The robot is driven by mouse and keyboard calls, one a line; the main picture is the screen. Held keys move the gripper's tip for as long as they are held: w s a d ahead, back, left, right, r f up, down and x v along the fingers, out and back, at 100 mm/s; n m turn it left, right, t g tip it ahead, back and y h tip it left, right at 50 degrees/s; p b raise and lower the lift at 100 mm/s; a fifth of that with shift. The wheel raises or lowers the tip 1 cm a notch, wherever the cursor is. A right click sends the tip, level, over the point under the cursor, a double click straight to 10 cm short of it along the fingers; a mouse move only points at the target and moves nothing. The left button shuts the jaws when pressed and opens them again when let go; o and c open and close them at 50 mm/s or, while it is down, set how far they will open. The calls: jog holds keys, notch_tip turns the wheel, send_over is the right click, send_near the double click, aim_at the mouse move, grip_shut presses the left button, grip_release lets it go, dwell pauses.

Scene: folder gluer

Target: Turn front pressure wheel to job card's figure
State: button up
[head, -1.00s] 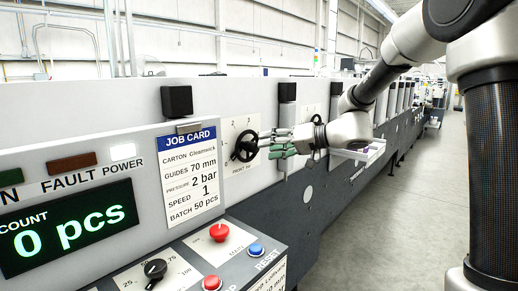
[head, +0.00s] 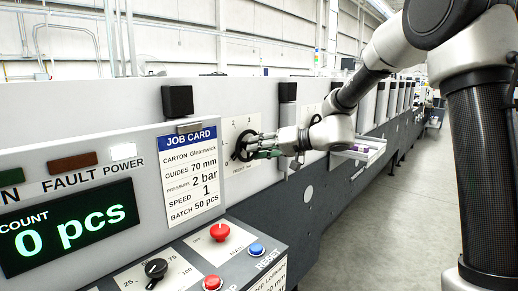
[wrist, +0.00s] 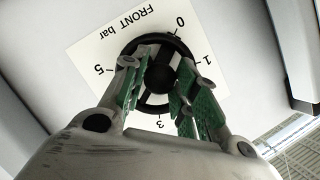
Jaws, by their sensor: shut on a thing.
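The front pressure wheel (head: 241,146) is a black spoked handwheel on a white scale plate (head: 237,126) on the grey machine side. My gripper (head: 252,147) is at it, its green-padded fingers shut on the wheel. In the wrist view the fingers reach over the wheel's rim (wrist: 158,109) on both sides of its hub. That plate reads "FRONT bar", with 0, 1, 3 and 5 visible around the wheel; a finger hides part of the scale. I cannot tell which figure the wheel points to. The job card (head: 191,168) reads pressure 2 bar.
A control panel with a black knob (head: 156,269), red buttons and a blue reset button (head: 257,249) is at the front. The count display (head: 68,227) shows 0 pcs. A tray (head: 362,149) juts out beyond my gripper. The aisle floor (head: 390,220) is clear.

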jog(key=m+t+y, duration=0.1)
jog(key=m, duration=0.5)
jog(key=m+t+y, duration=0.1)
jog(key=m+y, duration=0.1)
jog(key=m, duration=0.4)
jog(key=m+t+y, duration=0.1)
jog(key=m+y, duration=0.1)
jog(key=m, duration=0.5)
jog(key=shift+f+t, duration=0.4)
jog(key=shift+m, duration=0.4)
jog(key=o, duration=1)
jog(key=shift+y, duration=0.3)
jog(key=v, duration=1.2)
